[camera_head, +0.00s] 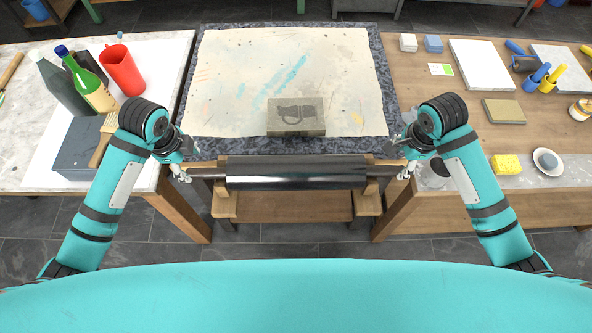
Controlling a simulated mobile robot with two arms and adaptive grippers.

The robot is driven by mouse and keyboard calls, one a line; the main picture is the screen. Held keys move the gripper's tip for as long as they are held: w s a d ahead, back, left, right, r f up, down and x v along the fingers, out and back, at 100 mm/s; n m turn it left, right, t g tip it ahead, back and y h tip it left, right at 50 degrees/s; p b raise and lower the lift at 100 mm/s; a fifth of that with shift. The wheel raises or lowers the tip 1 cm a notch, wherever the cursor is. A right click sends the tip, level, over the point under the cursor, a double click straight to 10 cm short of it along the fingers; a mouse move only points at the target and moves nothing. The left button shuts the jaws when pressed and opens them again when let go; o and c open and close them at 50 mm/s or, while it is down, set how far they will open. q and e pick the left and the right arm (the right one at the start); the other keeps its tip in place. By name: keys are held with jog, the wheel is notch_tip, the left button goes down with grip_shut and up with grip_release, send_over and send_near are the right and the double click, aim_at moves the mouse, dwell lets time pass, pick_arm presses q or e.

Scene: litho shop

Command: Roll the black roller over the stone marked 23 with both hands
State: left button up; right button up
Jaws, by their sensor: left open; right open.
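The black roller (297,180) lies sideways in a wooden stand in front of the stone bed, with a handle at each end. A large cream stone slab (230,80) with faint coloured stains lies behind it. A small grey-brown stone block (297,128) with a dark drawing rests on the slab's front edge. I cannot read the number 23 on either stone. My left gripper (181,174) is open near the outer end of the roller's left handle. My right gripper (405,171) is open near the outer end of the right handle. Contact with the handles cannot be made out.
The left table holds bottles (92,90), a red jug (122,70) and a grey box (77,147). The right table holds a white slab (485,65), a yellow sponge (506,164) and a small bowl (547,161). The slab's middle is clear.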

aim_at(195, 171)
pick_arm(q)
jog(key=f, duration=0.2)
jog(key=w+f, duration=0.1)
jog(key=f, duration=0.5)
jog(key=shift+w+f, duration=0.2)
jog(key=shift+f, duration=0.05)
pick_arm(e)
jog(key=f, duration=0.2)
jog(key=w+f, duration=0.1)
jog(key=f, duration=0.5)
jog(key=shift+w+f, duration=0.2)
jog(key=shift+f, duration=0.05)
pick_arm(q)
grip_shut()
pick_arm(e)
grip_shut()
pick_arm(q)
jog(key=shift+w, duration=0.1)
pick_arm(e)
jog(key=shift+w, duration=0.15)
